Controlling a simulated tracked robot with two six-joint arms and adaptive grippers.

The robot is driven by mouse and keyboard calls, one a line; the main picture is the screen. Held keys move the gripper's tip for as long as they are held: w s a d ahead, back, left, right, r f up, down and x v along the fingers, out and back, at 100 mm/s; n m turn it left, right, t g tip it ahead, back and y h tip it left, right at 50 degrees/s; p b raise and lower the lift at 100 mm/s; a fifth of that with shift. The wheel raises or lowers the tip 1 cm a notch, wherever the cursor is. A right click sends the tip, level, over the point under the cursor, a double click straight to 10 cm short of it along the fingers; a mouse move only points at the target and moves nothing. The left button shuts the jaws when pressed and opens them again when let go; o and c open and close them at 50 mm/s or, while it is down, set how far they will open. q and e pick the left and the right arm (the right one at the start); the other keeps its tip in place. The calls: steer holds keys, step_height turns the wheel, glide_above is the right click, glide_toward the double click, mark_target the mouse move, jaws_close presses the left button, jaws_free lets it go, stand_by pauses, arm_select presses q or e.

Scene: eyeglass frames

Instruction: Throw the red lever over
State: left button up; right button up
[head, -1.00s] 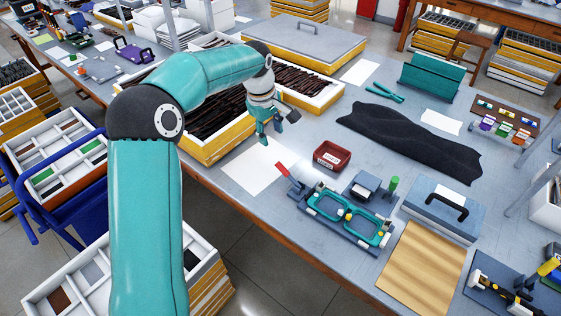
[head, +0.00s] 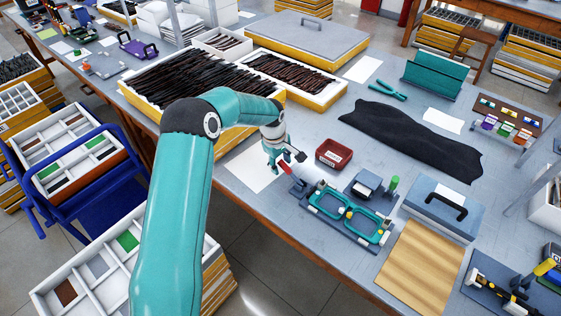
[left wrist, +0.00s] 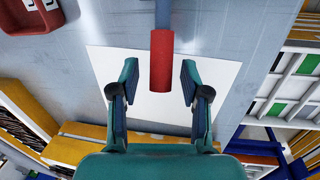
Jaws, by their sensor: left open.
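The red lever (head: 286,167) sticks out at the left end of a fixture (head: 345,217) that holds a teal eyeglass frame on the table. In the left wrist view the lever's red grip (left wrist: 162,60) points down into the space between the two fingers, with a grey shaft above it. My left gripper (head: 284,168) is right at the lever and partly covers it in the head view. In the left wrist view my left gripper (left wrist: 157,82) is open, with a finger on each side of the grip and gaps on both sides. My right gripper is not in view.
A red bin (head: 334,153) stands just behind the fixture. A white sheet (head: 250,168) lies under the gripper. Trays of dark frames (head: 190,85) are at the back left. A blue case (head: 440,207) and a wooden board (head: 421,260) are to the right.

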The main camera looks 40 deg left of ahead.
arm_select(q)
jaws_close()
stand_by(0.3)
steer(key=shift+d, duration=0.1)
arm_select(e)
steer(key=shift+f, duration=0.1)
